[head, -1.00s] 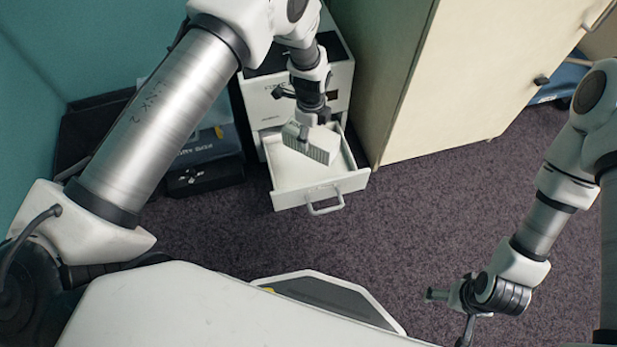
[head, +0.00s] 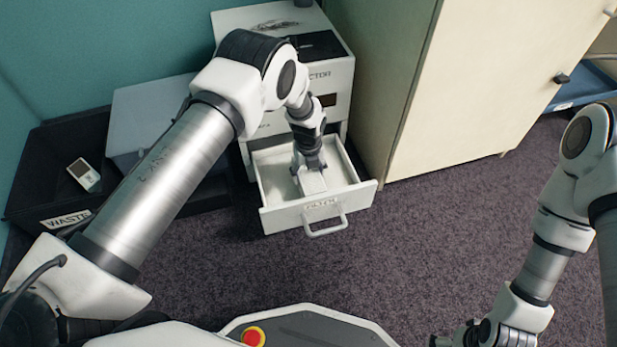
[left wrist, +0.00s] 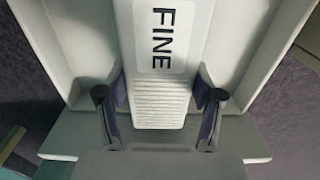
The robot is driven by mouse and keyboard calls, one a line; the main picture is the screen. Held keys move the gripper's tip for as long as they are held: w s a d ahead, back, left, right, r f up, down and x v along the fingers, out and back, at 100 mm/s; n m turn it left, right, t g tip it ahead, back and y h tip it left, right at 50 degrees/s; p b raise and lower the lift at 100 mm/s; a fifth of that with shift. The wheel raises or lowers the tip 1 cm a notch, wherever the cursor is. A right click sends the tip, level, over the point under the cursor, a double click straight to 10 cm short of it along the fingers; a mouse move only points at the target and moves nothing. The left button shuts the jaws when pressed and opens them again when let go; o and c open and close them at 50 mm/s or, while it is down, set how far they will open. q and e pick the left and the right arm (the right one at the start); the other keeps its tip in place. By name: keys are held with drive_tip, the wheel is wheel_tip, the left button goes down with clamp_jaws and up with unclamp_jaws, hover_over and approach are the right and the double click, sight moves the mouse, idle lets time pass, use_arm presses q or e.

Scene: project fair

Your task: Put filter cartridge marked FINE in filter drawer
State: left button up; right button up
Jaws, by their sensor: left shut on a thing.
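The filter cartridge marked FINE (head: 313,184) is pale grey with a ribbed end. Its black label FINE (left wrist: 161,35) faces up in the left wrist view. The filter drawer (head: 288,219) is white, pulled open, with a front handle and a label. My left gripper (head: 308,171) reaches down into it, shut on the cartridge. In the left wrist view its fingers (left wrist: 158,100) stand on both sides of the cartridge, between the drawer walls. Whether the cartridge touches the drawer floor is unclear. My right gripper (head: 462,336) is cut off at the bottom edge.
A black bin marked WASTE (head: 30,200) with a small white device in it stands at left. A grey box (head: 140,105) is beside it. The cream cabinet (head: 470,90) stands close to the drawer's right. The carpet in front is clear.

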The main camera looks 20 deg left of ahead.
sight(308, 172)
use_arm(q)
drive_tip(key=shift+r, duration=0.15)
drive_tip(key=o, duration=1.4)
drive_tip(key=shift+c, duration=0.2)
wheel_tip(308, 172, up, 12)
drive_tip(key=p, duration=0.5)
drive_tip(key=shift+p, duration=0.4)
